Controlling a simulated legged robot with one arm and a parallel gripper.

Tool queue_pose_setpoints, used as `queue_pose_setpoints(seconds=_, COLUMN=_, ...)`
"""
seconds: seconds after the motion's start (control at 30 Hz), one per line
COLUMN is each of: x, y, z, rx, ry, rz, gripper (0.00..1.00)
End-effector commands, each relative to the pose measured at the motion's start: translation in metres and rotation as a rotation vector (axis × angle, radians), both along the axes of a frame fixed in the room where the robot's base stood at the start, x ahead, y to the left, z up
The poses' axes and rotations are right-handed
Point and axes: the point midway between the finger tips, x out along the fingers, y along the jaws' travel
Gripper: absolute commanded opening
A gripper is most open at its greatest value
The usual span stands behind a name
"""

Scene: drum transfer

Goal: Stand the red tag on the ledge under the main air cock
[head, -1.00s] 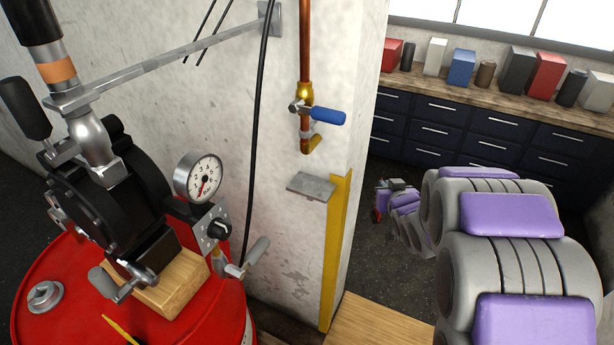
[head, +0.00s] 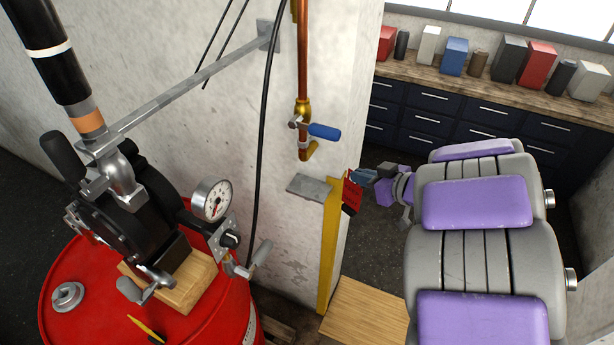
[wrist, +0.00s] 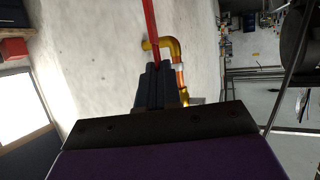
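The red tag (head: 351,193) is held upright at the tip of my gripper (head: 364,179), just right of the wall corner in the head view. In the wrist view the tag (wrist: 151,32) shows edge-on as a thin red strip between the dark fingers of my gripper (wrist: 155,72). The ledge (head: 310,188), a small grey metal plate on the wall, is bare and lies left of the tag, apart from it in the picture. Above it is the main air cock (head: 303,122), brass with a blue lever on a copper pipe; its elbow also shows in the wrist view (wrist: 172,47).
A yellow strip (head: 330,250) runs down the wall corner between ledge and tag. A red drum (head: 210,318) with a pump and gauge (head: 212,199) stands at the left. A black hose (head: 262,150) hangs left of the ledge. A cabinet bench (head: 450,110) is behind.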

Motion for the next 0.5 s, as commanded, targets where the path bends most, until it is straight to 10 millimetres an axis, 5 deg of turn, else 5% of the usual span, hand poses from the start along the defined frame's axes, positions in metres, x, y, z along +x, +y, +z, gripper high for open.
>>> queue_pose_setpoints(seconds=0.5, x=0.075, y=0.089, z=-0.002, rx=0.002, ry=-0.003, rz=0.011, gripper=0.00)
